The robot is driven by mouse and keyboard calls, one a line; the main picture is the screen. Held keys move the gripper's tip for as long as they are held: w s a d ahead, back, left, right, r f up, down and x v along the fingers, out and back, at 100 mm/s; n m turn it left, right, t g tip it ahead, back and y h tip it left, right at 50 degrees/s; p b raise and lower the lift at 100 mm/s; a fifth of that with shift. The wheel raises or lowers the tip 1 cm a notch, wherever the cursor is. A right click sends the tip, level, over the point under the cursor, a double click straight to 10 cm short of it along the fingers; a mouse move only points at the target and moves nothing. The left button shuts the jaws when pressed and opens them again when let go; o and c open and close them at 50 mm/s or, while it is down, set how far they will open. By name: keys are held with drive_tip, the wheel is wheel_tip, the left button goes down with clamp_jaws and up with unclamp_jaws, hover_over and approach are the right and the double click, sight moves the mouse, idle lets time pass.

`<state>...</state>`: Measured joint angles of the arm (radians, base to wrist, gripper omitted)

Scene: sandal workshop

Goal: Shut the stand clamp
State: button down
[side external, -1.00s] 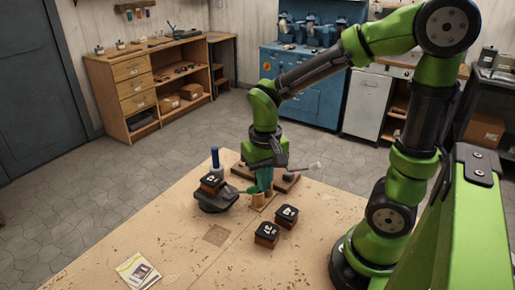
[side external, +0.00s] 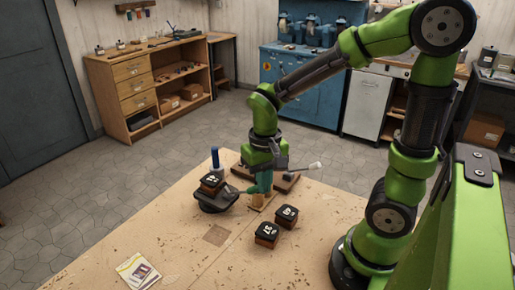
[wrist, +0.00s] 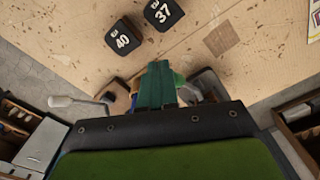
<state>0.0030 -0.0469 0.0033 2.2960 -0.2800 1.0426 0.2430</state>
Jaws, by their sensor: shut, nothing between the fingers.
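My gripper (side external: 264,186) points down over the workbench with its teal fingers shut and empty. In the wrist view the shut fingers (wrist: 157,88) stand at the middle. Just below the fingertips is a small tan wooden piece (side external: 257,201); I cannot tell whether they touch it. A dark stand (side external: 216,206) with a numbered black-and-brown block (side external: 212,182) on it is left of my gripper.
Two loose numbered blocks (side external: 267,235) (side external: 287,216) lie in front of my gripper. A blue-topped bottle (side external: 215,160) stands behind the stand. A white-tipped tool (side external: 316,166) and a dark wooden board (side external: 285,183) are behind and right. The bench's front left is mostly clear, with a leaflet (side external: 138,271).

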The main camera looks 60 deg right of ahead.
sight(255, 187)
wheel_tip(255, 187, down, 4)
drive_tip(key=shift+r, duration=0.1)
idle(0.4)
drive_tip(key=shift+w+d, duration=0.1)
drive_tip(key=shift+w, duration=0.1)
drive_tip(key=shift+w+r, duration=0.25)
drive_tip(key=shift+w, duration=0.45)
drive_tip(key=shift+w+r, duration=0.1)
drive_tip(key=shift+w, duration=0.5)
drive_tip(key=shift+w+r, duration=0.15)
drive_tip(key=shift+w, duration=0.35)
drive_tip(key=shift+w+r, duration=0.15)
drive_tip(key=shift+w, duration=0.35)
drive_tip(key=shift+s+r, duration=0.25)
drive_tip(key=shift+r, duration=1)
drive_tip(key=shift+s+r, duration=0.2)
drive_tip(key=shift+r, duration=1.1)
drive_tip(key=shift+s+r, duration=0.25)
drive_tip(key=shift+r, duration=1)
